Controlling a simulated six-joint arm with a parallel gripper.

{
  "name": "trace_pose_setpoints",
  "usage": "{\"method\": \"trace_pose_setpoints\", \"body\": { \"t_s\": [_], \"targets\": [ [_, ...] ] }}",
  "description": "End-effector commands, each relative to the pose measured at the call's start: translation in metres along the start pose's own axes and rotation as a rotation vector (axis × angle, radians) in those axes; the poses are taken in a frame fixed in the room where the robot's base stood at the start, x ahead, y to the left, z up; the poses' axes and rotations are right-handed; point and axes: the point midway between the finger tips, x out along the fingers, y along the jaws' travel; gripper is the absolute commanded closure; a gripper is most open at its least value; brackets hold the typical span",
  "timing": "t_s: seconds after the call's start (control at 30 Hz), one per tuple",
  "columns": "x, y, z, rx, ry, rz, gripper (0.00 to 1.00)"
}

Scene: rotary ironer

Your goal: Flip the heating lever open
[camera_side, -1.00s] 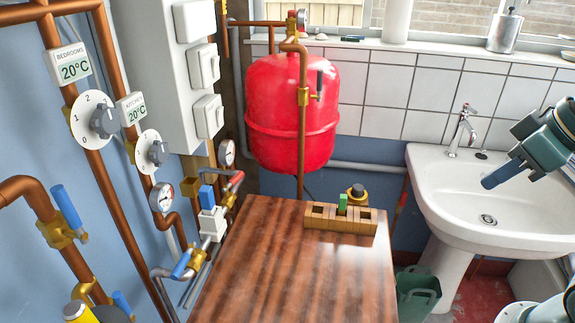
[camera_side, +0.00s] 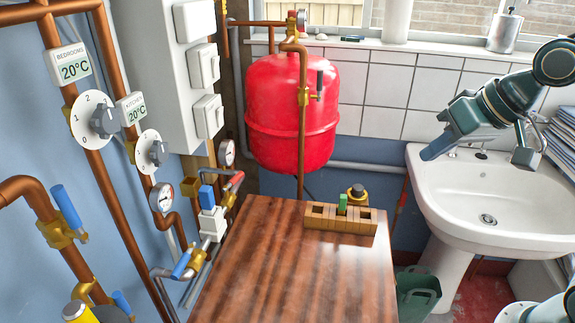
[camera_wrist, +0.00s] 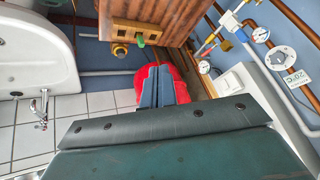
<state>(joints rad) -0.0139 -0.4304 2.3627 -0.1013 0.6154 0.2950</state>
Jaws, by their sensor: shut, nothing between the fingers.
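My gripper (camera_side: 432,152) is shut and empty. In the side view it hangs over the back left of the sink, to the right of the red tank (camera_side: 292,112) and apart from it. Its blue fingers also show in the wrist view (camera_wrist: 157,88), in front of the red tank. Several levers show in the side view: a dark lever (camera_side: 319,84) on the copper pipe before the tank, a blue lever (camera_side: 66,207) at the left, a lower blue lever (camera_side: 181,265), and a red lever (camera_side: 237,180). No label shows which is the heating lever. My gripper touches none of them.
A wooden table (camera_side: 290,265) stands in the middle, with a slotted wooden block (camera_side: 340,225) at its back edge. The white sink (camera_side: 450,210) and its tap lie at the right. Pipes, dials and gauges line the left wall. Open air lies above the table.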

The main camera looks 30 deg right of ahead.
Motion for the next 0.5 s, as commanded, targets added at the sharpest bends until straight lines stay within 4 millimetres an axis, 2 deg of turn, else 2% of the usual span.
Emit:
{"method": "trace_pose_setpoints", "body": {
  "t_s": [0.2,0.5],
  "targets": [
    [0.039,-0.023,-0.040,0.128,0.024,-0.068,1.00],
    [0.098,-0.054,-0.084,0.325,0.045,-0.178,1.00]
  ]
}}
